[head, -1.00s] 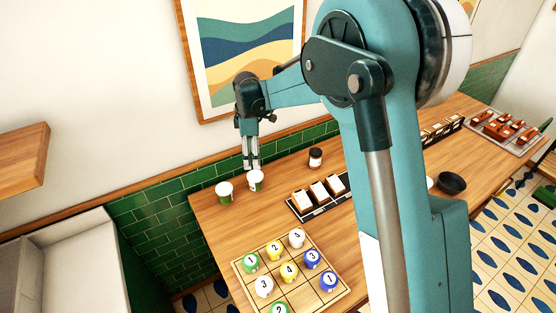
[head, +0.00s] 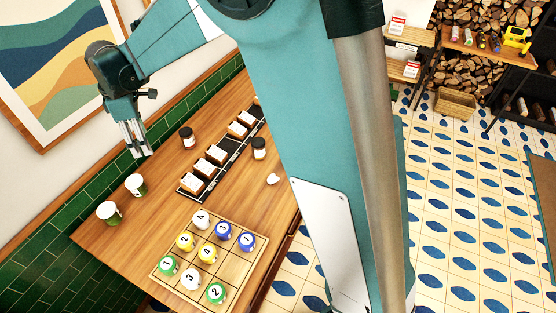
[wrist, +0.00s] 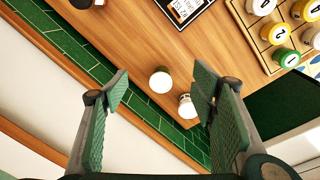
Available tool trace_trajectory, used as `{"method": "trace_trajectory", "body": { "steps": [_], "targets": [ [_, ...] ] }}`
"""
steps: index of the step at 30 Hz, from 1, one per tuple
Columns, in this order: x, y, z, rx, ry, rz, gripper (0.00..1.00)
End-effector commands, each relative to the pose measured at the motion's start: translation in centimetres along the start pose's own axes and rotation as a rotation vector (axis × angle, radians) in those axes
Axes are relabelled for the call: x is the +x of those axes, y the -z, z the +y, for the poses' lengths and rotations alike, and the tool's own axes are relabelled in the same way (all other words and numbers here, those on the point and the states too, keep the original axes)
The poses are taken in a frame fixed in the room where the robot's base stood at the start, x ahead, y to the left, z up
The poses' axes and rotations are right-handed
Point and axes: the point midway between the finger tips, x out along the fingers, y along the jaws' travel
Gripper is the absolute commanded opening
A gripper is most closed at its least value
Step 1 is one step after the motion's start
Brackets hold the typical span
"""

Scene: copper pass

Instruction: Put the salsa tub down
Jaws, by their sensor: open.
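Two white-topped tubs with green on their sides stand upright on the wooden table (head: 105,238) near its wall edge: one tub (head: 135,185) and, to its lower left, another tub (head: 109,213). Their labels are too small to read, so I cannot tell by name which is the salsa tub. My gripper (head: 133,145) is open and empty, raised above the tubs and apart from them. In the wrist view one tub (wrist: 160,80) shows between the spread fingers, and the other tub (wrist: 187,105) is close beside it, near the right finger.
A dark jar (head: 187,137) stands right of the tubs. A black rack (head: 186,192) holds several white-topped blocks, with another dark jar (head: 258,148) beside it. A gridded wooden board (head: 233,262) carries several numbered pieces. The tiled wall (head: 40,255) borders the table.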

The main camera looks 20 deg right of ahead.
Motion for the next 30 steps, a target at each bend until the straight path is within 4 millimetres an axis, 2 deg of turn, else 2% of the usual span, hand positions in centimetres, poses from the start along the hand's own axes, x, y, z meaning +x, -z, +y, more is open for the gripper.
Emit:
{"method": "trace_trajectory", "body": {
  "steps": [3,15,30],
  "targets": [
    [-2.1,-2.8,-0.6,0.073,-0.021,0.009,0.57],
    [-7.8,-10.9,-3.5,0.312,-0.094,0.046,0.57],
    [-12.7,-20.4,-9.0,0.61,-0.181,0.102,0.57]
  ]
}}
